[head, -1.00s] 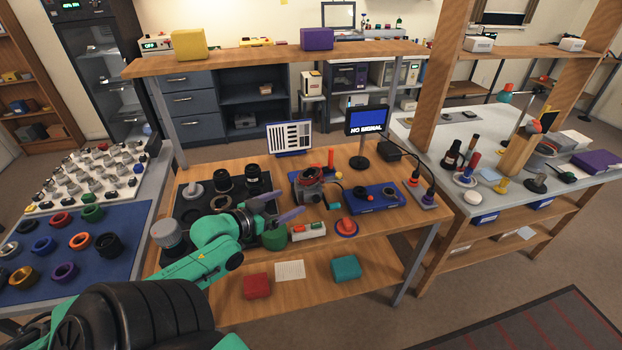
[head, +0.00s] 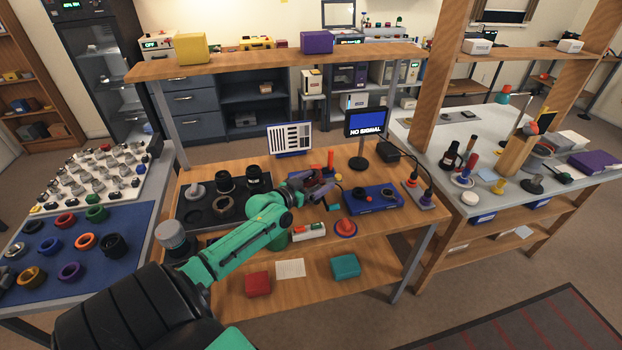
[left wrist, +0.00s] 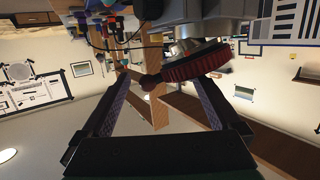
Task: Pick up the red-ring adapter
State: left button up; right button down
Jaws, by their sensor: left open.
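In the left wrist view a ribbed dark-red ring, which looks like the red-ring adapter (left wrist: 195,66), sits on a metallic collar against a grey body. My left gripper (left wrist: 158,78) is open, and the ring is close to the right fingertip, above the gap; I cannot tell whether they touch. In the head view my left gripper (head: 322,188) reaches over the wooden bench to the grey camera-like device (head: 300,175). The gripper largely hides the device and the adapter there. Nothing is held. My right gripper is not in view.
A blue tray (head: 358,203) with a dark part lies right of the gripper. A red dome button (head: 346,228) is in front. A monitor (head: 366,124) stands behind. Coloured rings lie on a blue mat (head: 50,258) at left.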

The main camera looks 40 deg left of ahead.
pick_arm(q)
jog(key=shift+w+f, duration=0.2)
jog(key=shift+w, duration=0.15)
jog(key=shift+s+r, duration=0.1)
jog(key=shift+s, duration=0.1)
grip_shut()
